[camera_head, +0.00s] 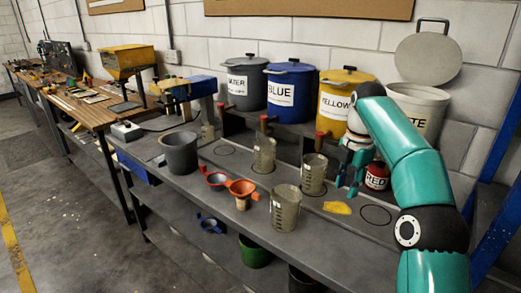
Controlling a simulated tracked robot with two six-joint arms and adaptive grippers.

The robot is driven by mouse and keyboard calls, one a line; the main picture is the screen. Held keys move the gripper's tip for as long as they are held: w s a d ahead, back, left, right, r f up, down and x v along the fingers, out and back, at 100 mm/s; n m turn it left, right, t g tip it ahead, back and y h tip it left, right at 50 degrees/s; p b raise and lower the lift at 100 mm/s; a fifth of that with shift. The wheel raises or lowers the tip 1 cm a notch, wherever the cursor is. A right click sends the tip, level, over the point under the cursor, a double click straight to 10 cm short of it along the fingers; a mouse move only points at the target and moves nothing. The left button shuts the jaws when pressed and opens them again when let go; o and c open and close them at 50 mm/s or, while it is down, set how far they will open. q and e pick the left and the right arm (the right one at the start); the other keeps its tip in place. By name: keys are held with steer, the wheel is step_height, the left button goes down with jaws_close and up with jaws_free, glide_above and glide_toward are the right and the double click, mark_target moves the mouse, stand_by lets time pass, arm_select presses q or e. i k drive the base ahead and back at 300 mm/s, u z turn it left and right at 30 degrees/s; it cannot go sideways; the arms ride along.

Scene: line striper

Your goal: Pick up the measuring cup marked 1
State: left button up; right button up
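Three translucent grey-beige measuring cups stand upright on the grey bench: a back-left cup (264,156), a back-right cup (313,175) and a larger-looking front cup (285,208). Each seems to carry a small pale mark, too small to read, so I cannot tell which is marked 1. My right gripper (349,187) points down just right of the back-right cup, above the bench. Its teal fingers are apart with nothing visible between them. My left gripper is not in view.
Grey, blue (289,92), yellow (338,104) and white (419,105) paint buckets stand behind. A red can (377,176) is beside my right gripper. A yellow patch (337,208) lies right of the front cup.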

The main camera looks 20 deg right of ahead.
mark_target(265, 148)
steer(key=i, duration=1.45)
